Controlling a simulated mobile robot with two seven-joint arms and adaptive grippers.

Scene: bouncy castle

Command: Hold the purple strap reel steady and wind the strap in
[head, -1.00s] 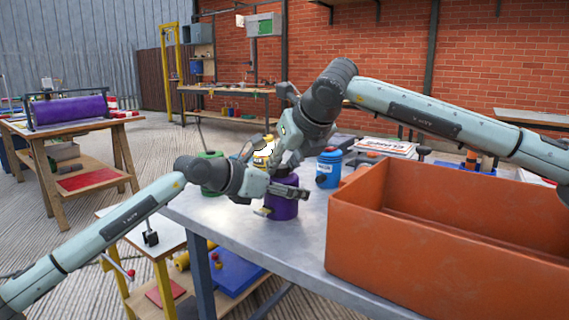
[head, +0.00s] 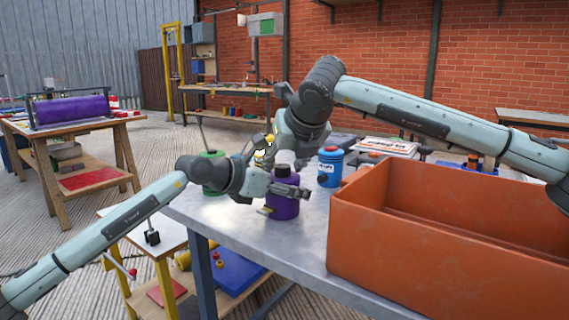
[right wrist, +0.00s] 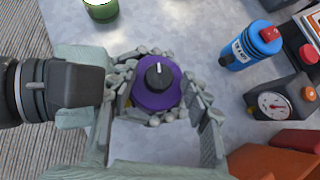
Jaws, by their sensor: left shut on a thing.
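The purple strap reel (head: 282,208) stands upright near the table's edge, with a dark knob (head: 283,169) on top. The right wrist view shows the reel (right wrist: 147,98) from above, its black knob (right wrist: 159,76) bearing a white mark. My left gripper (head: 290,192) is shut around the reel's body from the left. My right gripper (right wrist: 157,110) is open above the reel, its fingers spread on both sides and apart from the knob. In the head view its fingers are largely hidden. A small yellow tab (head: 265,211) shows low on the reel; I cannot make out the strap's length.
An orange bin (head: 430,255) stands at the right of the metal table (head: 290,250). A blue bottle (head: 330,170) is behind the reel and a green container (head: 213,180) is behind my left wrist. A gauge (right wrist: 272,105) is right of the reel.

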